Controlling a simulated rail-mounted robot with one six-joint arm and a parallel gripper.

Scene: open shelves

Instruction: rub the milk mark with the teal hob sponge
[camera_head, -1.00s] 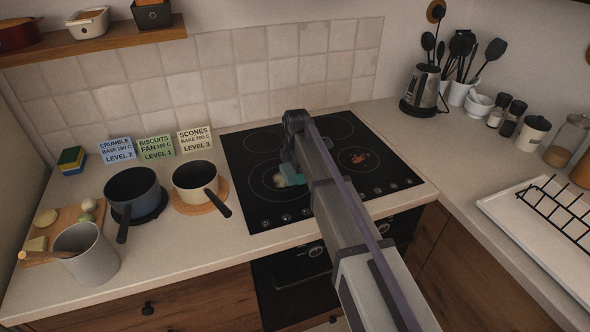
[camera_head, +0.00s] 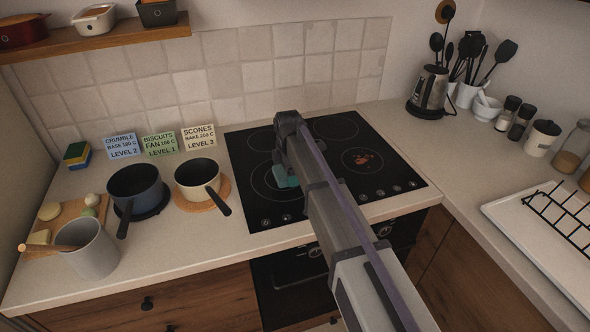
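The teal hob sponge (camera_head: 286,178) is low over the front left ring of the black hob (camera_head: 246,160), partly hidden behind my arm. It moves along with my arm, so my gripper (camera_head: 288,165) appears shut on it, though the fingers are hidden. The pale milk mark does not show now; the sponge and my arm cover the place where it was. I cannot tell how firmly the sponge touches the glass. A red-brown mark (camera_head: 362,159) lies on the right ring of the hob, apart from the sponge.
A cream pan (camera_head: 197,178) on a round board and a blue pot (camera_head: 135,190) stand left of the hob, handles forward. Recipe cards (camera_head: 160,144) lean behind them. A kettle (camera_head: 428,92) stands at the back right. A white tray with a rack (camera_head: 530,235) lies right.

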